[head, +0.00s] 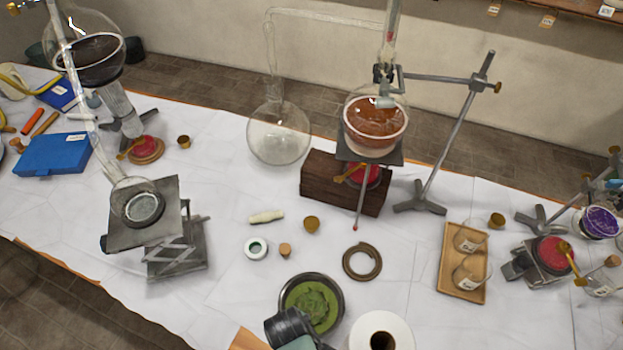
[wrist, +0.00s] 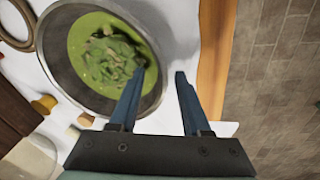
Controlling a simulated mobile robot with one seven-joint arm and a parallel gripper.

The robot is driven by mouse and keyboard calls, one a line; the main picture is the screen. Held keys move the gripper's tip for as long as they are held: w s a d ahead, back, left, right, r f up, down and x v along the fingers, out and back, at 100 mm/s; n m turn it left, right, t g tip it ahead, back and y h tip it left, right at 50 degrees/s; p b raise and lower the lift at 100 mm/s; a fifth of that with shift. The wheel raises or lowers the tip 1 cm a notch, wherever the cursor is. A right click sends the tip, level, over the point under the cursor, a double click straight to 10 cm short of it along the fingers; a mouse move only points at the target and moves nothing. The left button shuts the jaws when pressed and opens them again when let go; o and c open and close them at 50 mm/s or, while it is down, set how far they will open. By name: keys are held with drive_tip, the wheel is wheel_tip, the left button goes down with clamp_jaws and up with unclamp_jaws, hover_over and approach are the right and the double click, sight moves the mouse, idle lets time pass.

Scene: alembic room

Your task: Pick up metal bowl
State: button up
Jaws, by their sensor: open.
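The metal bowl (head: 289,291) stands on the white-covered table near its front edge in the head view. It is round and dark grey, with green leafy contents inside. In the wrist view the bowl (wrist: 60,84) fills the upper left, with its rim close to my gripper. My gripper (wrist: 155,78) is open, with two blue fingers apart. The left finger overlaps the bowl's near rim in the picture, and the right finger is outside the bowl. I cannot tell whether a finger touches it. In the head view my gripper (head: 293,330) covers the bowl's lower left edge.
A white roll (head: 403,333) stands close to the bowl's right. A brown ring (head: 376,262) lies behind it. A small white jar (head: 256,248) and a cork (head: 285,250) stand behind left. The wooden table edge (wrist: 212,65) and the floor lie to the right in the wrist view.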

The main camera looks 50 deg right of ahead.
clamp_jaws()
idle(1.4)
